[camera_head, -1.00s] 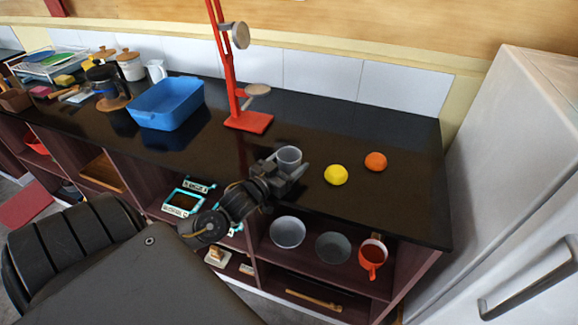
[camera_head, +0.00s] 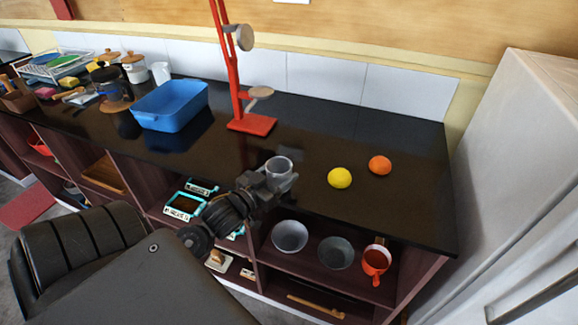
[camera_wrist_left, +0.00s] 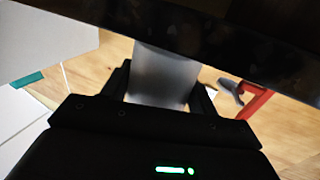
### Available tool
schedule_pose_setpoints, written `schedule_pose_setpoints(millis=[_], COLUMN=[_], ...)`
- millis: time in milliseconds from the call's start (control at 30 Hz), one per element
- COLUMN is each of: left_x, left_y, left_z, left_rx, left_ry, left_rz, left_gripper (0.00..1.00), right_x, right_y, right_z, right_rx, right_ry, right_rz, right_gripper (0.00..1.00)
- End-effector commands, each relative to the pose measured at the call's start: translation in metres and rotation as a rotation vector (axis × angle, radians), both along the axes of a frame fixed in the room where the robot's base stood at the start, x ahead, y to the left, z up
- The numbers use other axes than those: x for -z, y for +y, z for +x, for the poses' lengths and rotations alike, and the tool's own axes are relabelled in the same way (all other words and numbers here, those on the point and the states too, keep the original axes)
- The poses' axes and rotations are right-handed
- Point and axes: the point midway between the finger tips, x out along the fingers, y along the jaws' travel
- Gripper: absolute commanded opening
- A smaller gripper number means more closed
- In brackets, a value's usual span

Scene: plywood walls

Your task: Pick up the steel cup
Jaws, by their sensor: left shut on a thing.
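The steel cup (camera_head: 279,166) is a grey, open-topped cup near the front edge of the black counter (camera_head: 400,206). My left gripper (camera_head: 277,180) reaches it from the front left and is shut on it. In the left wrist view the cup (camera_wrist_left: 163,76) sits between the two fingers of my left gripper (camera_wrist_left: 165,90); its far end is hidden by a dark band. I cannot tell whether the cup touches the counter. My right gripper is not in view.
A yellow ball (camera_head: 339,178) and an orange ball (camera_head: 380,165) lie right of the cup. A red stand (camera_head: 250,123) and a blue tub (camera_head: 170,106) are behind and left.

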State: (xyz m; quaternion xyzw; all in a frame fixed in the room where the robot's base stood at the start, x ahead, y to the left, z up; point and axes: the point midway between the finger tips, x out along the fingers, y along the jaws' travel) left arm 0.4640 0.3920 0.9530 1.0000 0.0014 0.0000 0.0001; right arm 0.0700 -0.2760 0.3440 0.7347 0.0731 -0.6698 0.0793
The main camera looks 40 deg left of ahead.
Motion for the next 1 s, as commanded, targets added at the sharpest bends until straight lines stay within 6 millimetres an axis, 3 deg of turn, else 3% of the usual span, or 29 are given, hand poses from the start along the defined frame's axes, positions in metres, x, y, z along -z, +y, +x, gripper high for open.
schedule_pose_setpoints(millis=[200,500,800,1000], left_x=[0.002,0.002,0.000,-0.001], left_y=[0.000,0.000,0.000,0.000], left_z=[-0.043,-0.089,-0.120,-0.127], left_rx=[0.000,-0.001,-0.001,-0.001], left_ry=[0.003,0.003,0.001,-0.002], left_rz=[-0.001,-0.002,-0.001,0.000], left_gripper=[0.36,0.36,0.36,0.36], right_x=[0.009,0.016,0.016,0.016], right_y=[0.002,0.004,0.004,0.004], right_z=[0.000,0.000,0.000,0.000], right_rx=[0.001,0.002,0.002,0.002], right_ry=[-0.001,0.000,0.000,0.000], right_rz=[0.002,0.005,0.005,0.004], right_gripper=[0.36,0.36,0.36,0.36])
